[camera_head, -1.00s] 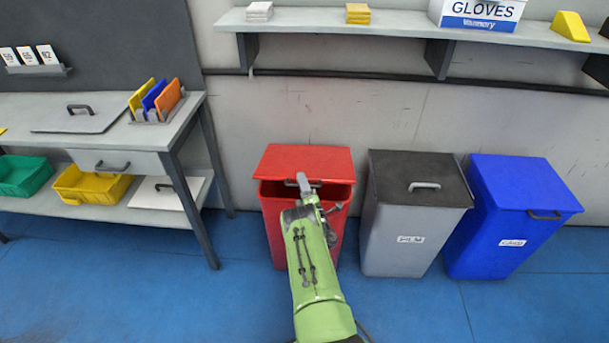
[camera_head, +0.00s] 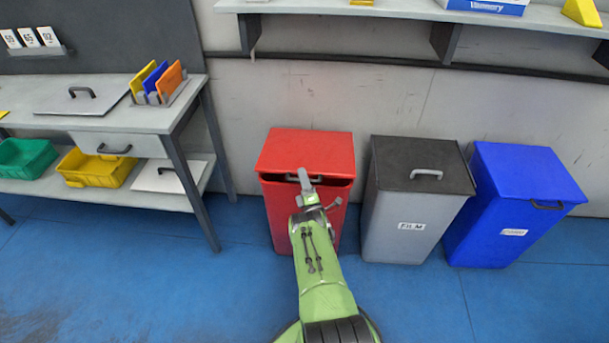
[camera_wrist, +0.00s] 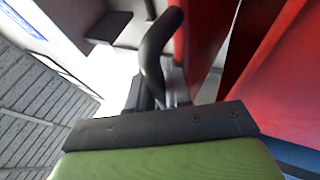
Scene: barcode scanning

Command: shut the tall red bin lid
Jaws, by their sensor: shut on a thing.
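The tall red bin (camera_head: 279,215) stands on the floor at the left of a row of bins in the head view. Its red lid (camera_head: 312,150) is slightly raised, with a narrow dark gap under its front edge. My gripper (camera_head: 304,180) is at the lid's front edge, shut on the lid handle, which it mostly hides there. In the wrist view the dark curved handle (camera_wrist: 155,50) rises from my gripper (camera_wrist: 170,90). Red surfaces of the lid (camera_wrist: 200,40) and bin (camera_wrist: 285,70) show beside it, with a gap between them.
A grey bin (camera_head: 405,227) with a dark lid and a blue bin (camera_head: 500,225) stand to the right. A workbench (camera_head: 155,118) with bins on its lower shelf stands at the left. A wall shelf (camera_head: 400,10) runs above. The blue floor in front is clear.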

